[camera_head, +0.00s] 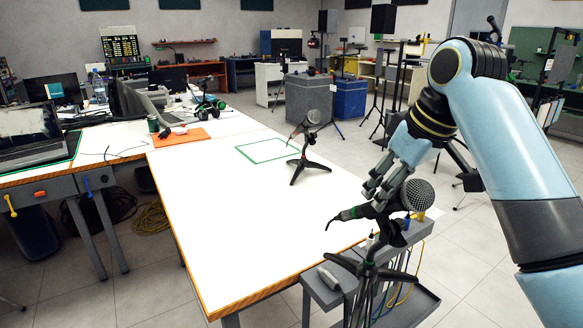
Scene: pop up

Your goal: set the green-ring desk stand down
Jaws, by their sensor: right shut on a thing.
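The green-ring desk stand (366,268) is black with spread legs and a small patch of green near its neck. It carries a microphone with a round mesh head (417,195). My right gripper (378,190) is shut at the top of this stand, beside the microphone, and holds the two over the grey cart at the table's right edge. The exact contact is hard to see. Another black desk stand (305,163) with a microphone stands upright on the white table (225,215), just right of a green outlined square (266,150). My left gripper is not in view.
The grey cart (412,305) with hanging cables stands against the table's right side. An orange mat (180,137) with dark gear lies at the back left. The green square is empty, and the front and middle of the table are clear.

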